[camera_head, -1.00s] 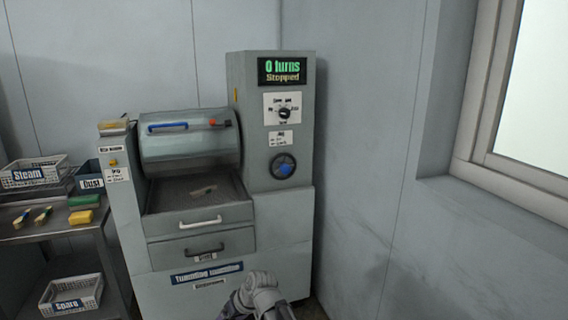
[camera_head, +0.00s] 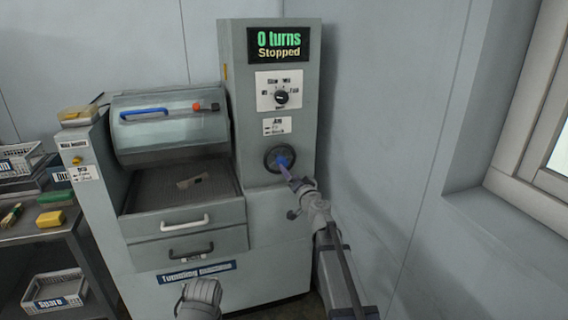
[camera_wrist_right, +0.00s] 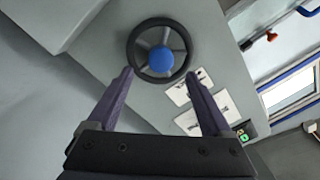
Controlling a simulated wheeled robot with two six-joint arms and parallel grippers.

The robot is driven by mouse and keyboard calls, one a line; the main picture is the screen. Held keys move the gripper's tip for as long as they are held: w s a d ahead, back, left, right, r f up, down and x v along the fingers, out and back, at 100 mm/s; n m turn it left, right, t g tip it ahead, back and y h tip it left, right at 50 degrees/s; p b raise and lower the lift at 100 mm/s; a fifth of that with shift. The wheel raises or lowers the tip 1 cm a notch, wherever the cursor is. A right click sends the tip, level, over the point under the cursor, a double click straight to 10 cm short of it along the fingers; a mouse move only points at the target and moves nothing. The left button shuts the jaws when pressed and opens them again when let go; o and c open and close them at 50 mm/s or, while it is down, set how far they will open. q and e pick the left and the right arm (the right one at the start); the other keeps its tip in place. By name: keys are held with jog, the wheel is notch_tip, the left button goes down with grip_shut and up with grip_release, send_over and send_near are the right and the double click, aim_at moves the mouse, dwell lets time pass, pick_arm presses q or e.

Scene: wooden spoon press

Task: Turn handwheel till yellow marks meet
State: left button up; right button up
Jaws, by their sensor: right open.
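The handwheel (camera_head: 279,158) is a small black wheel with a blue hub on the front of the machine's tall grey column. It also shows in the right wrist view (camera_wrist_right: 160,36), near the top, ahead of my fingers. My right gripper (camera_head: 290,170) is just in front of the wheel in the head view. In the wrist view its two dark fingers (camera_wrist_right: 160,75) are spread open with nothing between them, their tips by the wheel's lower rim. I cannot tell whether they touch it. No yellow marks can be made out on the wheel.
The display (camera_head: 278,45) reads "0 turns Stopped" above a selector knob (camera_head: 281,97). A drum cover (camera_head: 168,125) and drawers with handles (camera_head: 185,222) are left of the column. A shelf (camera_head: 40,228) with baskets stands far left.

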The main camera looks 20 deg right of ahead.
aim_at(280, 160)
jog(key=w, duration=0.7)
jog(key=shift+w+a, duration=0.35)
jog(key=shift+w, duration=0.05)
jog(key=shift+s, duration=0.1)
grip_shut()
